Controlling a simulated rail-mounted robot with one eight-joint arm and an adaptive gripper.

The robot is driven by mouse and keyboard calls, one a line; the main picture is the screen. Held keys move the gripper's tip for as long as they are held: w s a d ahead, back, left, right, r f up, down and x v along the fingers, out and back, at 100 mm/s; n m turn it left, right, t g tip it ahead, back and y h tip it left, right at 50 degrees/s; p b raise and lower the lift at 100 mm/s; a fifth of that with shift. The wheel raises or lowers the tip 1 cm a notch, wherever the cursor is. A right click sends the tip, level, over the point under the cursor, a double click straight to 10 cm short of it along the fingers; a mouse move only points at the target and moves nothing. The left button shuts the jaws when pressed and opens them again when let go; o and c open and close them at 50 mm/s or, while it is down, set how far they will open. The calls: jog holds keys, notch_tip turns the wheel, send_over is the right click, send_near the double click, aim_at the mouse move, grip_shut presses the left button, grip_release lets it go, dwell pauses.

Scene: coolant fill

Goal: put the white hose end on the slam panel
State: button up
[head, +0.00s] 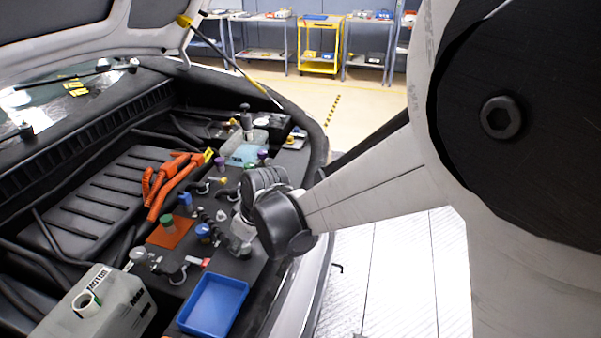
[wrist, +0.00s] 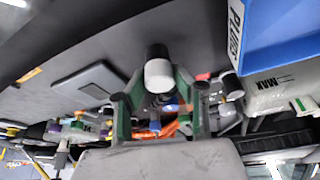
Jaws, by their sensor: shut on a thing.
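My gripper (wrist: 157,88) is shut on the white hose end (wrist: 158,74), a short white cylinder with a black end, which shows between the fingertips in the wrist view. In the head view my gripper (head: 238,238) is low over the dark slam panel (head: 228,266) at the front of the engine bay, behind the blue tray. The slam panel also fills much of the wrist view (wrist: 60,45). My wrist hides part of the hose end's surroundings in the head view. I cannot tell whether the hose end touches the panel.
A blue tray (head: 213,304) lies on the panel, in front of my gripper. A grey coolant tank (head: 110,308) stands at lower left. Orange cables (head: 172,185), coloured caps and a blue cap (head: 203,231) crowd the area left of my gripper. The raised hood is above.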

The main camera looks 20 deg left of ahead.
jog(key=shift+f, duration=0.2)
jog(key=o, duration=0.9)
jog(key=shift+r, duration=0.2)
jog(key=shift+d+r+p, duration=0.1)
jog(key=shift+r+p, duration=0.2)
jog(key=shift+r, duration=0.1)
jog(key=p+v, duration=0.1)
jog(key=v, duration=0.1)
jog(key=p+v, duration=0.1)
jog(key=v, duration=0.1)
jog(key=p+v, duration=0.1)
jog(key=v, duration=0.1)
jog(key=shift+s+d+r, duration=0.15)
jog(key=shift+s+r, duration=0.15)
jog(key=shift+r, duration=0.05)
jog(key=shift+d+r, duration=0.1)
